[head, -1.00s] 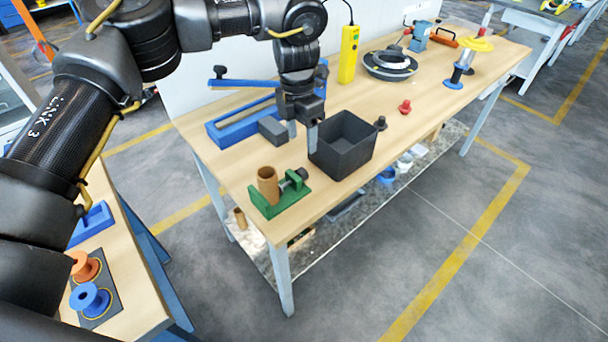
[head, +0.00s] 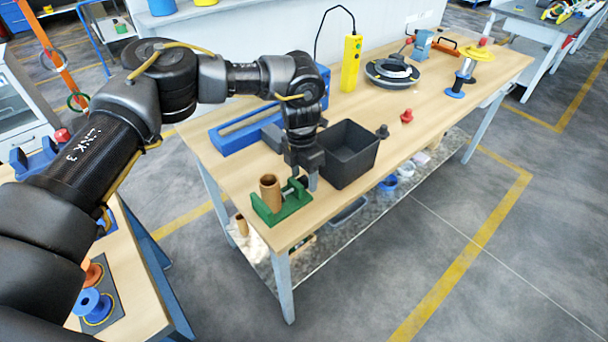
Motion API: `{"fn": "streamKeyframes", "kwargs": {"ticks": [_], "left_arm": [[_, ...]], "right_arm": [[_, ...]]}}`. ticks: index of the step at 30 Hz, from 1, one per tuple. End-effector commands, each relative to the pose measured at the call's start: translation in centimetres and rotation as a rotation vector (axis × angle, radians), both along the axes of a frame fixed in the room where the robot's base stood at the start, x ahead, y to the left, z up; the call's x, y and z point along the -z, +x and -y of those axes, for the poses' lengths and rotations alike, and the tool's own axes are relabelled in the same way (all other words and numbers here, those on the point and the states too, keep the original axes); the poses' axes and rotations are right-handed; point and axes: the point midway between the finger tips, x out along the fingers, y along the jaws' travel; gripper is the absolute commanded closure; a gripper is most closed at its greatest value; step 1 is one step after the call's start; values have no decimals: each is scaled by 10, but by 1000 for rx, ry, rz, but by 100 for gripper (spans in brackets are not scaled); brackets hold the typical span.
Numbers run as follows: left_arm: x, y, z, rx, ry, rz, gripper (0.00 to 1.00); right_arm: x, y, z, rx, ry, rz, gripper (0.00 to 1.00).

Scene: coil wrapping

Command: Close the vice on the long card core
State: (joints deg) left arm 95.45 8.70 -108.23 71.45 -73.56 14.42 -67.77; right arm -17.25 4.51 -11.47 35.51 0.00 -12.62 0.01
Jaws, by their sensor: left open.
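The green vice (head: 287,211) sits on the near left corner of the wooden bench. The long card core (head: 269,191) is a brown tube standing upright in it. Whether the jaws touch the core cannot be told. The vice's dark screw and knob lie on the right side of the core and are partly covered by my gripper. My left gripper (head: 305,180) points down just over the knob end of the vice, open, with nothing seen between its fingers. Whether it touches the knob is unclear. My right gripper is not in view.
A black open bin (head: 348,158) stands close to the right of my left gripper. A blue long fixture (head: 235,139) lies behind, with a grey block partly hidden by my arm. The bench's front edge is near the vice.

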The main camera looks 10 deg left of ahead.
Motion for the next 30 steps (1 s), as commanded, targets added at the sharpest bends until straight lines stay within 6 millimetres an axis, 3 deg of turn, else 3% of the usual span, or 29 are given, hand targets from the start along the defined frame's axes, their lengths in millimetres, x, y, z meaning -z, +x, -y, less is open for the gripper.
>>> {"fn": "streamKeyframes", "kwargs": {"ticks": [12, 23, 30], "left_arm": [[10, 0, 0, 0, 0, 0, 44], [10, 0, 0, 0, 0, 0, 89], [12, 1, -2, -3, -85, -70, 89]], "right_arm": [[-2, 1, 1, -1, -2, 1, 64], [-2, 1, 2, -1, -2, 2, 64], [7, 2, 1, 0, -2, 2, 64]]}}
